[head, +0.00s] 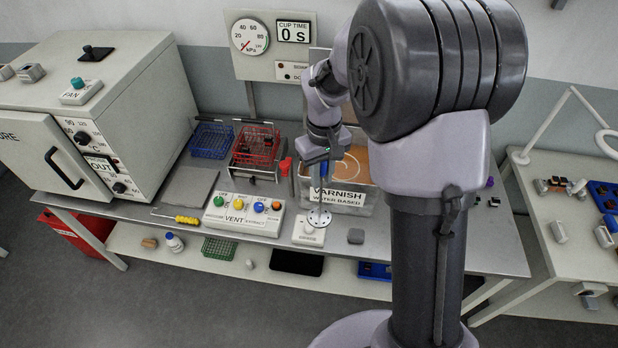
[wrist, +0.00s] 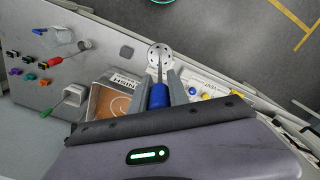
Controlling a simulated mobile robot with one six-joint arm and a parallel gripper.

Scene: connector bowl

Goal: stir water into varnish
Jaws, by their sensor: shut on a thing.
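My gripper (head: 326,160) is shut on the blue handle of a stirrer (head: 319,216), which has a thin rod and a pale disc with holes. The stirrer hangs disc-down at the front left of the varnish tank. In the wrist view, the blue handle (wrist: 158,96) sits between the fingers of my gripper (wrist: 161,78), and the disc is beyond the tank wall. The varnish tank (head: 350,208), labelled "VARNISH WATER BASED", is a clear box with tan liquid, seen also in the wrist view (wrist: 97,84). My arm hides its right part. I cannot identify a water container.
A white block (head: 308,234) lies below the disc, with a grey block (head: 356,236) to its right. The vent button box (head: 243,216) is left. Red (head: 254,146) and blue baskets (head: 212,140) stand behind it. A large oven (head: 120,110) fills the left end.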

